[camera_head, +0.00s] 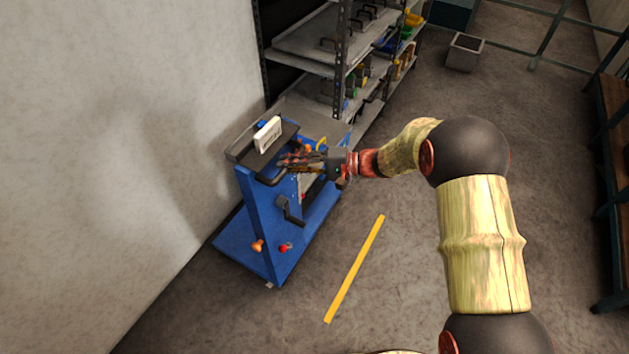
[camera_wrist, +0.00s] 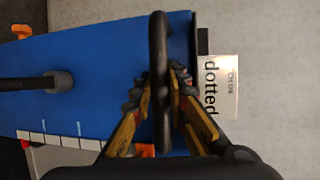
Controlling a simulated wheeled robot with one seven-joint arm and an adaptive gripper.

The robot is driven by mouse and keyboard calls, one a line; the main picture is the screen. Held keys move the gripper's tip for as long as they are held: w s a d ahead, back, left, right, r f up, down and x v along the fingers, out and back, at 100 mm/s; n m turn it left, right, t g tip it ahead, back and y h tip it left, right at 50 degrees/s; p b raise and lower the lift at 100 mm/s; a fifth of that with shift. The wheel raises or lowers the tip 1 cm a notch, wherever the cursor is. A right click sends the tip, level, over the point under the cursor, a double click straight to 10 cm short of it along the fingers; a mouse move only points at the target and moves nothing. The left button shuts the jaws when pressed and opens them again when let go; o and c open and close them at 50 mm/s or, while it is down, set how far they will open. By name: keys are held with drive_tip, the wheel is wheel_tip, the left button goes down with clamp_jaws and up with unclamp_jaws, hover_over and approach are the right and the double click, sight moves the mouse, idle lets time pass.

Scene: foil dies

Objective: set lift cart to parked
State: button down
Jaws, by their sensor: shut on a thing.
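The blue lift cart (camera_head: 262,230) stands beside the left wall, in front of the shelving. Its upright panel carries a black push handle (camera_head: 268,181), a black crank-like lever (camera_head: 290,211), an orange knob (camera_head: 257,246) and a red knob (camera_head: 285,248). A white sign (camera_head: 268,135) stands on its top. My gripper (camera_head: 287,161) is at the top of the panel. In the wrist view my gripper (camera_wrist: 158,85) has its fingers on both sides of the black handle bar (camera_wrist: 160,45), shut on it. The cart's blue panel (camera_wrist: 100,75) and a label (camera_wrist: 218,87) reading "dotted" show there too.
Metal shelving (camera_head: 310,60) with dies and handles stands right behind the cart. A yellow strip (camera_head: 355,270) lies on the floor to the cart's right. A grey bin (camera_head: 464,54) stands at the back, and a bench (camera_head: 612,130) at the right edge. The middle floor is clear.

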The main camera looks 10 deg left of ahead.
drive_tip(key=w+a+b, duration=0.3)
drive_tip(key=w+a, duration=0.1)
drive_tip(key=a, duration=0.6)
drive_tip(key=shift+a, duration=0.35)
drive_tip(key=shift+r, duration=0.1)
drive_tip(key=c, duration=1.9)
unclamp_jaws()
drive_tip(key=shift+a, duration=0.2)
drive_tip(key=shift+o, duration=0.9)
drive_tip(key=shift+d, duration=0.1)
drive_tip(key=d, duration=0.4)
drive_tip(key=d+r, duration=0.1)
drive_tip(key=d, duration=0.2)
drive_tip(key=d+r, duration=0.1)
drive_tip(key=d, duration=0.3)
drive_tip(key=shift+w+d, duration=0.3)
drive_tip(key=shift+d, duration=0.05)
